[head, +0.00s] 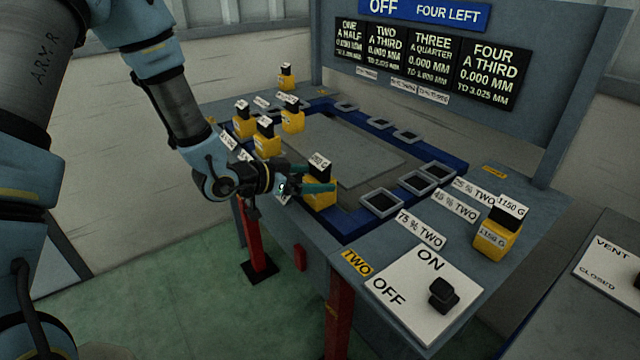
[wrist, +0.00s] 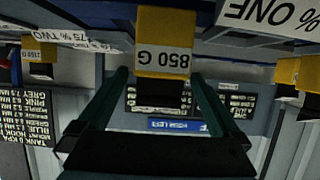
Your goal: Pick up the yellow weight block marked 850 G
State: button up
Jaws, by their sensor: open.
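The yellow weight block marked 850 G (head: 319,196) has a black top and a white label. It stands at the front edge of the blue frame in the head view. In the wrist view, which is upside down, the same block (wrist: 165,30) shows its 850 G label clearly. My gripper (head: 308,179) is open, with its teal fingers reaching to the block. In the wrist view the fingers (wrist: 160,76) lie on either side of the block's black top, with visible gaps. Contact is not visible.
Several similar yellow blocks (head: 267,142) stand at the table's left. A 1150 G block (head: 492,240) stands at the right. Empty square sockets (head: 381,203) line the blue frame (head: 366,229). An ON/OFF switch (head: 443,295) is at the front. A display board (head: 430,62) rises behind.

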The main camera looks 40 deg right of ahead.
aim_at(329, 177)
jog(key=p+x, duration=0.2)
jog(key=x, duration=0.2)
jog(key=shift+d+p, duration=0.35)
jog(key=shift+p, duration=0.05)
jog(key=shift+d+f, duration=0.15)
jog(key=shift+d, duration=0.1)
jog(key=shift+c, duration=0.2)
grip_shut()
